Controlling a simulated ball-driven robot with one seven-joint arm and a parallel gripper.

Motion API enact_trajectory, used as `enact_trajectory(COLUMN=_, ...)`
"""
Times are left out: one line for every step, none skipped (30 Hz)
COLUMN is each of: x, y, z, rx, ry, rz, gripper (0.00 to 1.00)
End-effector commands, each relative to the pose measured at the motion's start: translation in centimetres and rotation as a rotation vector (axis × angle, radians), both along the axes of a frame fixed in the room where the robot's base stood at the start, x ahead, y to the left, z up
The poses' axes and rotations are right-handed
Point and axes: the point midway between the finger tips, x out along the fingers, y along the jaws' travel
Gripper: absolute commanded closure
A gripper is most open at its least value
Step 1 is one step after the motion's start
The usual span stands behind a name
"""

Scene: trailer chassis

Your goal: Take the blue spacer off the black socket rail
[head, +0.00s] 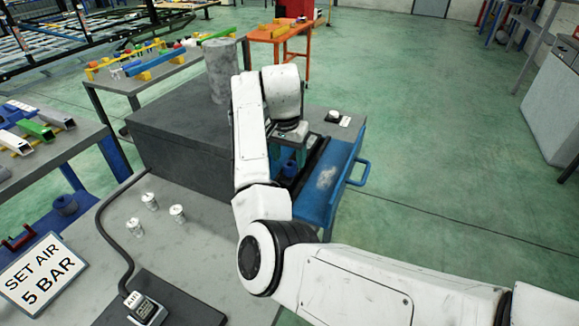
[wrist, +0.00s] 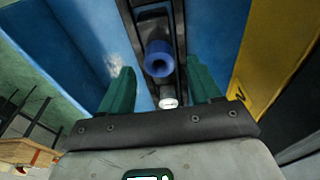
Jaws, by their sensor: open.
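The blue spacer (wrist: 158,58) is a short ring with a hole, seen in the wrist view on the black socket rail (wrist: 177,14), which lies in a blue drawer. In the head view the spacer (head: 290,167) shows small beneath my gripper, partly covered. My gripper (wrist: 158,82) is open, with its green fingers on either side of the rail, apart from the spacer. Nothing is between the fingertips that they touch. A small white-topped piece (wrist: 168,102) sits on the rail nearer the gripper body. The gripper points down into the drawer in the head view.
The open blue drawer (head: 324,185) has a side handle (head: 360,172). A grey block (head: 180,150) with an upright cylinder (head: 221,70) stands left of my arm. A yellow strip (wrist: 270,62) runs along the right in the wrist view.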

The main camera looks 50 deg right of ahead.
Motion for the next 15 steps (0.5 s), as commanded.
enact_trajectory(x=0.0, y=0.0, z=-0.7, rx=0.000, ry=0.003, rz=0.002, gripper=0.37)
enact_trajectory(x=0.0, y=-0.1, z=-1.1, rx=0.000, ry=0.003, rz=0.002, gripper=0.37)
enact_trajectory(x=0.0, y=-0.2, z=-1.5, rx=0.000, ry=0.002, rz=0.001, gripper=0.37)
enact_trajectory(x=0.1, y=-0.2, z=-1.8, rx=0.000, ry=0.001, rz=0.001, gripper=0.37)
enact_trajectory(x=0.1, y=-0.3, z=-2.0, rx=0.000, ry=0.001, rz=0.001, gripper=0.37)
enact_trajectory(x=0.1, y=-0.3, z=-2.2, rx=0.000, ry=0.001, rz=0.001, gripper=0.37)
enact_trajectory(x=0.1, y=-0.3, z=-2.3, rx=0.000, ry=0.000, rz=0.001, gripper=0.37)
enact_trajectory(x=0.1, y=-0.3, z=-2.4, rx=0.000, ry=0.000, rz=0.001, gripper=0.37)
enact_trajectory(x=0.1, y=-0.3, z=-2.4, rx=-0.001, ry=0.000, rz=0.001, gripper=0.37)
enact_trajectory(x=0.1, y=-0.3, z=-2.4, rx=-0.001, ry=0.000, rz=0.001, gripper=0.37)
enact_trajectory(x=0.1, y=-0.3, z=-2.4, rx=-0.001, ry=0.000, rz=0.001, gripper=0.37)
enact_trajectory(x=0.1, y=-0.3, z=-2.4, rx=-0.001, ry=0.000, rz=0.001, gripper=0.37)
enact_trajectory(x=0.1, y=-0.3, z=-2.4, rx=-0.001, ry=0.000, rz=0.001, gripper=0.37)
enact_trajectory(x=0.1, y=-0.3, z=-2.4, rx=-0.001, ry=0.000, rz=0.001, gripper=0.38)
enact_trajectory(x=0.1, y=-0.3, z=-2.4, rx=-0.001, ry=0.000, rz=0.001, gripper=0.42)
